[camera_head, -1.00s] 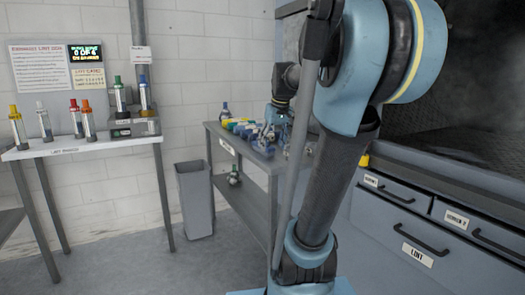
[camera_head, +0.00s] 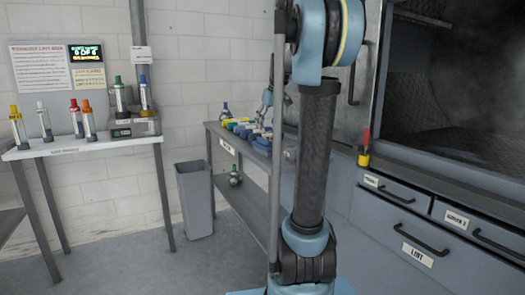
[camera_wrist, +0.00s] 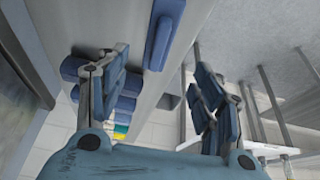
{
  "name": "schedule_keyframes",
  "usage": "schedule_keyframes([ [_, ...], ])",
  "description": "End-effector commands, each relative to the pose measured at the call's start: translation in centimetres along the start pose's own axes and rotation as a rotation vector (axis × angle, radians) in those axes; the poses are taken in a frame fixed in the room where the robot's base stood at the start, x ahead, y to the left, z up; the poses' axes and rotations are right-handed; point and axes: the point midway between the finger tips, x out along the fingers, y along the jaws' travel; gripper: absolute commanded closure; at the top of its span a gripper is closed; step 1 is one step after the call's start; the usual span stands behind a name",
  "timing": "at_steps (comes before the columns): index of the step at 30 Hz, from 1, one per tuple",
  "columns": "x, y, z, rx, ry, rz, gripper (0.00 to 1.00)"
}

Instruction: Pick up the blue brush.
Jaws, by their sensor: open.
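Several blue items lie on the grey side table; one long blue piece, which looks like a brush, (camera_wrist: 162,35) shows in the wrist view. Blue items (camera_head: 262,144) also show at the near end of the row in the head view. I cannot tell for certain which is the blue brush. My gripper (camera_wrist: 163,62) is open and empty, its fingers spread either side of the long blue piece in the picture, without visible contact. In the head view my gripper is partly hidden behind a grey post, above the table.
The grey side table (camera_head: 225,134) also holds yellow and green items. A grey bin (camera_head: 195,200) stands beside it. A white table (camera_head: 85,147) with several coloured-cap tubes is at left. Drawers (camera_head: 420,233) and a dark washer opening are at right. A red-and-yellow object (camera_head: 364,150) stands there.

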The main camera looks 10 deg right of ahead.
Motion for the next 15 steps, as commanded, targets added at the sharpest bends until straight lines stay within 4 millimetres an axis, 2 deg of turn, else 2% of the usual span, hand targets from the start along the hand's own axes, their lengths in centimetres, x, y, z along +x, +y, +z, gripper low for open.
schedule_keyframes([
  [7, 4.3, 0.0, 0.0, -0.001, 0.000, 0.000, 0.39],
  [15, 6.4, 0.0, 0.0, 0.000, 0.000, 0.000, 0.39],
])
